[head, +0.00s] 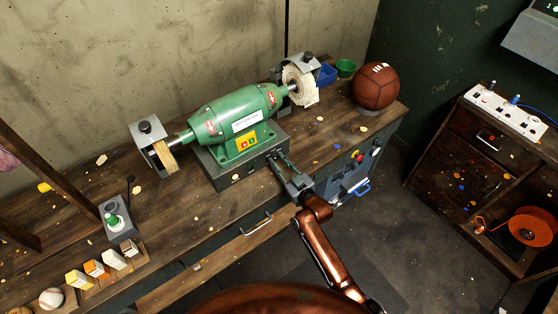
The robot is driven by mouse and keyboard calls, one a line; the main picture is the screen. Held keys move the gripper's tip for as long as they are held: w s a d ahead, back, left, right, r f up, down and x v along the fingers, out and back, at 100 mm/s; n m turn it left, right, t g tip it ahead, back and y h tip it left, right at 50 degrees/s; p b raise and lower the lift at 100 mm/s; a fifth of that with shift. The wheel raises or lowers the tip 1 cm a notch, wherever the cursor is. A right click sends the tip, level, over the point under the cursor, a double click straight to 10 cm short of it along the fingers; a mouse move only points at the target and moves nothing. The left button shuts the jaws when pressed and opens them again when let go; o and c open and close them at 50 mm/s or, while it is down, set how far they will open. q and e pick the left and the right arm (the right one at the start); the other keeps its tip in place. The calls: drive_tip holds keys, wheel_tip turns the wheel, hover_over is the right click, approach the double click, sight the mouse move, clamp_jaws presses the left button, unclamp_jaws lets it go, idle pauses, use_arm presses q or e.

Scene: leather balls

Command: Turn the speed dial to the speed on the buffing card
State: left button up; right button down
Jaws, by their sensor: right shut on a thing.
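The green buffing machine (236,118) stands on a dark base (222,176) on the wooden bench. It has a white label (246,121) and a yellow and red switch plate (247,142). My right gripper (276,160) reaches the front face of the base at its right side. Its fingers are shut on a small part there, which I take as the speed dial. The fingers hide the dial, so its setting cannot be read. I cannot pick out the buffing card or any readable speed. My left gripper is not in view.
A brown leather ball (376,86) sits at the bench's right end near a green bowl (345,67). Buffing wheels (299,86) flank the motor. Small boxes (96,269) and a baseball (51,298) are at the lower left. A cabinet (480,150) stands right, across open floor.

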drive_tip(key=m+p, duration=0.1)
drive_tip(key=m, duration=0.2)
drive_tip(key=m+p, duration=0.1)
drive_tip(key=shift+r+p, duration=0.25)
drive_tip(key=shift+p, duration=0.1)
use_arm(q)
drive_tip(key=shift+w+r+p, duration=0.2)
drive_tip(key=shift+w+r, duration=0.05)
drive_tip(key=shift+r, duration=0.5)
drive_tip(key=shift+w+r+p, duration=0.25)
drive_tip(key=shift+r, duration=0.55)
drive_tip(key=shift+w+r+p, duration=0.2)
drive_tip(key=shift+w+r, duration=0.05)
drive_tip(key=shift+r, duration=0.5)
use_arm(e)
drive_tip(key=shift+f+m+g, duration=0.1)
drive_tip(key=shift+m+g, duration=0.3)
drive_tip(key=shift+m, duration=1.5)
drive_tip(key=c, duration=1.6)
unclamp_jaws()
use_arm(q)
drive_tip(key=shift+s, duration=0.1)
use_arm(e)
drive_tip(key=shift+s+f, duration=0.1)
drive_tip(key=v, duration=1.1)
drive_tip(key=shift+s+d, duration=0.25)
drive_tip(key=shift+s, duration=0.05)
